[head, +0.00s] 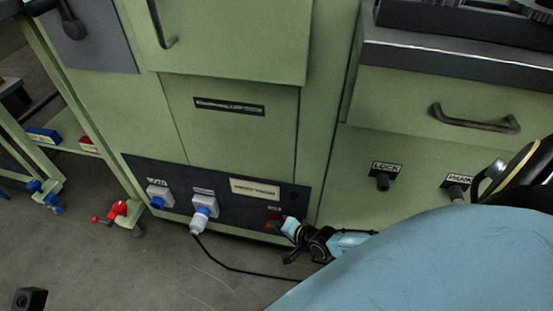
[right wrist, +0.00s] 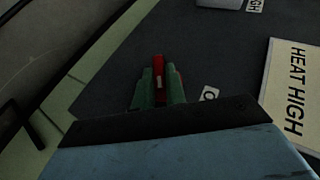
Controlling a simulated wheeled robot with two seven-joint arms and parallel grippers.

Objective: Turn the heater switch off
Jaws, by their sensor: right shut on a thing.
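The red heater switch (head: 273,219) sits low on the dark panel (head: 230,184) of the green cabinet, at the panel's right end. My right gripper (head: 285,227) reaches it from the right. In the right wrist view my right gripper (right wrist: 158,93) has its green fingers closed on the sides of the red switch (right wrist: 159,66), whose upper part shows between them. The fingers hide the rest, and I cannot tell the switch's position. A "HEAT HIGH" label (right wrist: 290,88) is to the right in that view. My left gripper is not in view.
A blue socket (head: 158,197) and a white plug (head: 202,214) with a black cable (head: 238,269) are left of the switch. The cable runs over the floor below my right gripper. LOCK (head: 383,182) and MARK (head: 456,188) knobs are on the right cabinet.

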